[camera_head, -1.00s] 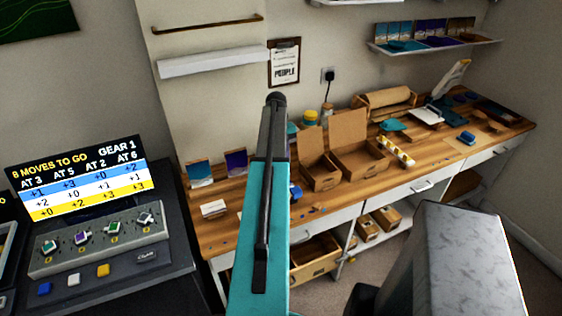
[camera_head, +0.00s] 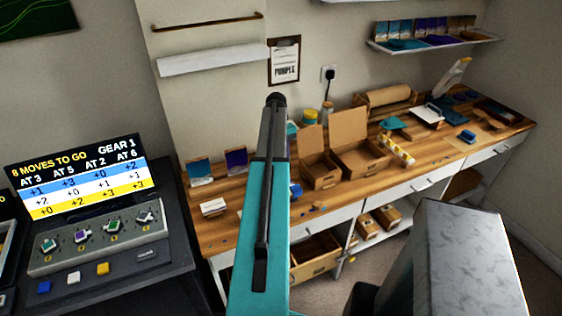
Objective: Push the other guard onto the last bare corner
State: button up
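My teal and black arm (camera_head: 262,200) rises through the middle of the view in front of the wooden workbench (camera_head: 228,228). My gripper cannot be made out; the arm hides part of the bench behind it. No corner guard can be told apart from the small items on the bench. Several small blue bits lie near the bench's front edge, just right of the arm, too small to identify. A dark flat piece (camera_head: 497,112) lies at the bench's far right end, and I cannot tell whether it has corners with guards.
Open cardboard boxes (camera_head: 350,135) stand mid-bench, with a brown roll (camera_head: 388,97) behind. A blue block (camera_head: 467,136) lies farther right. A control console (camera_head: 100,238) with a screen (camera_head: 80,180) stands left. A shelf (camera_head: 440,43) hangs above.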

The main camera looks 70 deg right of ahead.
jog(key=shift+f, duration=0.4)
dwell(0.5)
jog(key=shift+a+f, duration=0.1)
jog(key=shift+a, duration=0.15)
dwell(0.6)
jog(key=o, duration=1.1)
jog(key=shift+r+p, duration=1.85)
jog(key=shift+r, duration=2.2)
grip_shut()
